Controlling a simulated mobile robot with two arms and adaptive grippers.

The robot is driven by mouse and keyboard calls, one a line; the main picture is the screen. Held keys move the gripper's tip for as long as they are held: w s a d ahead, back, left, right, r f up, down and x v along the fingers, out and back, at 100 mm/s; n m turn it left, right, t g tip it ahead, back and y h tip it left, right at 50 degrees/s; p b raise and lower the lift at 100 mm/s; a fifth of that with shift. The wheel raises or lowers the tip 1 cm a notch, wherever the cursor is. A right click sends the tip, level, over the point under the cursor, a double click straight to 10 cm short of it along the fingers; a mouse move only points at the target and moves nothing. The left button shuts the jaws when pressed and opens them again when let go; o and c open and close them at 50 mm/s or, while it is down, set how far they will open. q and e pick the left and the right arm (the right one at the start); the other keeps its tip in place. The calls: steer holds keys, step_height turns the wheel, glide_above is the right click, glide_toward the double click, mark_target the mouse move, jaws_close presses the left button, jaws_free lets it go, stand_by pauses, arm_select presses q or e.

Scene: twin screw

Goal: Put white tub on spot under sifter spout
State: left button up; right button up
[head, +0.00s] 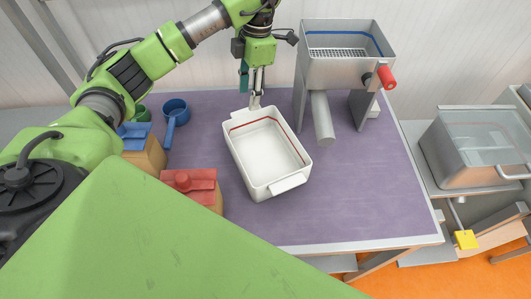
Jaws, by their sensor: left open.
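The white tub (262,178) stands upright on the purple table, with a red line around its inside and a handle tab at each end. It is empty. The sifter (345,72) is a grey metal hopper on legs at the back right, with a spout (322,120) slanting down at its front. The tub is to the left of the spout, apart from it. My left gripper (256,99) points down at the tub's far handle; its fingers are open, and whether they touch the handle I cannot tell. The spot under the spout cannot be made out. My right gripper is not in view.
A blue scoop (174,112), a box with a blue lid (140,145) and a box with a red lid (190,186) stand left of the tub. The sifter has a red knob (386,77). A clear-lidded bin (475,145) is right of the table. The table's front right (370,195) is clear.

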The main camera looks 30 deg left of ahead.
mark_target(246, 111)
arm_select(q)
steer(key=shift+s+a+f, duration=0.15)
steer(key=shift+f, duration=0.65)
steer(key=f, duration=0.1)
steer(key=f+p, duration=0.1)
steer(key=f, duration=0.1)
steer(key=f+p, duration=0.1)
steer(key=shift+s+a+f, duration=0.2)
steer(key=shift+a+f, duration=0.05)
steer(key=shift+f, duration=0.4)
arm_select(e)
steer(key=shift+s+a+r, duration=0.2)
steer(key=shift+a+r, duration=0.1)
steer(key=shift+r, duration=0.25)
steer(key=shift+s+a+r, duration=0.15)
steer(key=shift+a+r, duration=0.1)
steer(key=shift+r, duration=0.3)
arm_select(q)
jaws_close()
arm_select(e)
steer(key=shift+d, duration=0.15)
